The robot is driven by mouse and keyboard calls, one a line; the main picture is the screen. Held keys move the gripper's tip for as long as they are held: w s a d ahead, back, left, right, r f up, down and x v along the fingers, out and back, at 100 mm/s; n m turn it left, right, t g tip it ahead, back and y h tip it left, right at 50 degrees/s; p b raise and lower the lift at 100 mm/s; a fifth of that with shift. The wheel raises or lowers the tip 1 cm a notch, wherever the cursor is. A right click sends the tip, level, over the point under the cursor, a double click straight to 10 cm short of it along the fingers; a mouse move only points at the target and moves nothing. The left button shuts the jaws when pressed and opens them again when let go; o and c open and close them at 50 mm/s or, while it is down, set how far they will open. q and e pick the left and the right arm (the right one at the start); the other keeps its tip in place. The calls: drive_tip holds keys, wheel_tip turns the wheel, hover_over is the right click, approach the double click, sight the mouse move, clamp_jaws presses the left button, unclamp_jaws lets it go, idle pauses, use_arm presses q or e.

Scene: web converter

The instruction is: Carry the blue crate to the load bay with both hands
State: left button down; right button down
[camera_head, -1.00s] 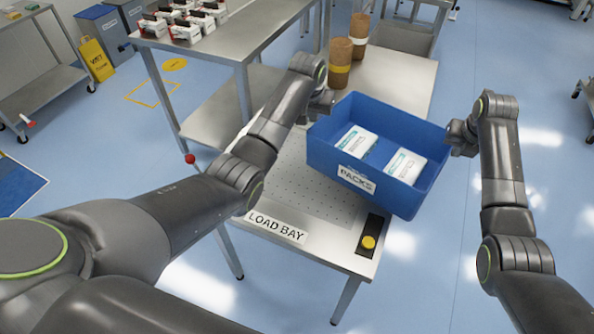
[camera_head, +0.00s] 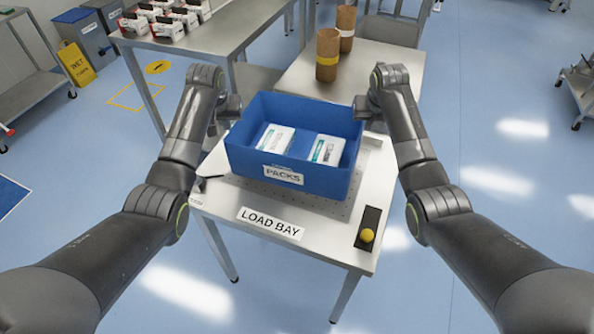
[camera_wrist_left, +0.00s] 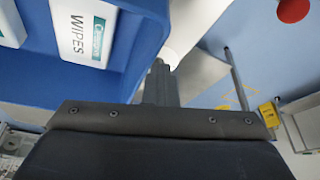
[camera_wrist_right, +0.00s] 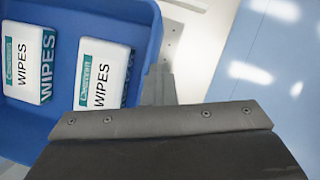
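The blue crate (camera_head: 292,145), labelled PACKS, is upright over the perforated top of the load bay table (camera_head: 325,235) in the head view. I cannot tell whether its base touches the table or hangs just above it. Two white wipes packs (camera_head: 275,138) (camera_head: 326,149) lie inside. My left gripper (camera_head: 232,112) is shut on the crate's left side wall, and my right gripper (camera_head: 362,108) is shut on its right side wall. The fingers in both wrist views are at the crate's rim, and their tips are partly hidden.
The LOAD BAY label (camera_head: 270,223) and a dark plate with a yellow button (camera_head: 367,235) are at the table's front. Brown rolls (camera_head: 327,60) stand on a table behind. A steel bench (camera_head: 215,35) with several boxes is at back left.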

sight(230, 133)
use_arm(q)
drive_tip(key=shift+d+r, duration=0.25)
drive_tip(key=shift+d, duration=0.15)
use_arm(e)
drive_tip(key=shift+a+r, duration=0.25)
drive_tip(key=shift+a, duration=0.1)
